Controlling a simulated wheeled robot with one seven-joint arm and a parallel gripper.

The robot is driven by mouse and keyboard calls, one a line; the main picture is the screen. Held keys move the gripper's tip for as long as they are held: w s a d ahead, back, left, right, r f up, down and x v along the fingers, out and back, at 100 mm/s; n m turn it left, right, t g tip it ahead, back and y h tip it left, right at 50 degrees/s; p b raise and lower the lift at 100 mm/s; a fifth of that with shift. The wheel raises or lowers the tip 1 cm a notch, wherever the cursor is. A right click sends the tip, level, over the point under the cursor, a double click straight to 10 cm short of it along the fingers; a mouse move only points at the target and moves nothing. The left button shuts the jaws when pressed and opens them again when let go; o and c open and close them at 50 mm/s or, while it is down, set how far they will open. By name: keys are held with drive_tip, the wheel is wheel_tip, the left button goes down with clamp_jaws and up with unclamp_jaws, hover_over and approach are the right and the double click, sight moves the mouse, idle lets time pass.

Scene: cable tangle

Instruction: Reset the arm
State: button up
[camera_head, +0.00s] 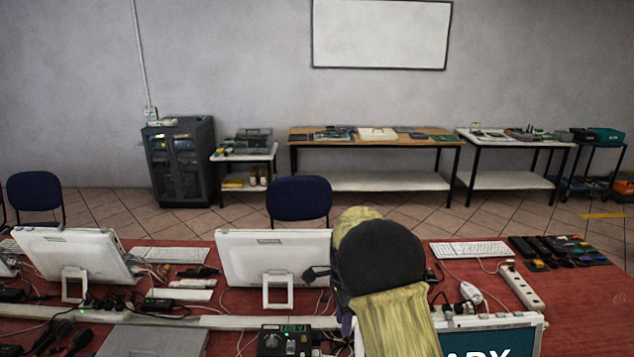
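My own arm, with yellowish covers and a large black round joint, stands up at the right of centre in the head view, above the red-topped table (590,305). It is folded close to the camera and covers part of the table behind it. A small dark piece shows at its left side, in front of a white monitor (262,262); I cannot tell what it is. I cannot make out my gripper or its fingers, and nothing held can be seen.
Another white monitor (75,255), keyboards (467,249), a power strip (522,287), a black control box (284,340) and loose cables crowd the table. A blue chair (299,198) stands behind it. Benches (375,142) and a dark cabinet (180,162) line the wall, with open floor in front.

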drive_tip(key=s+d+r+n+t, duration=0.1)
drive_tip(key=s+d+n, duration=0.3)
drive_tip(key=s+n, duration=0.4)
drive_tip(key=s+d+r+n+t, duration=0.2)
drive_tip(key=s+n, duration=0.5)
drive_tip(key=s, duration=0.6)
drive_tip(key=d+t, duration=0.1)
drive_tip(key=d, duration=0.1)
drive_tip(key=shift+s+d+n, duration=0.35)
drive_tip(key=shift+n, duration=0.05)
drive_tip(key=shift+c, duration=0.4)
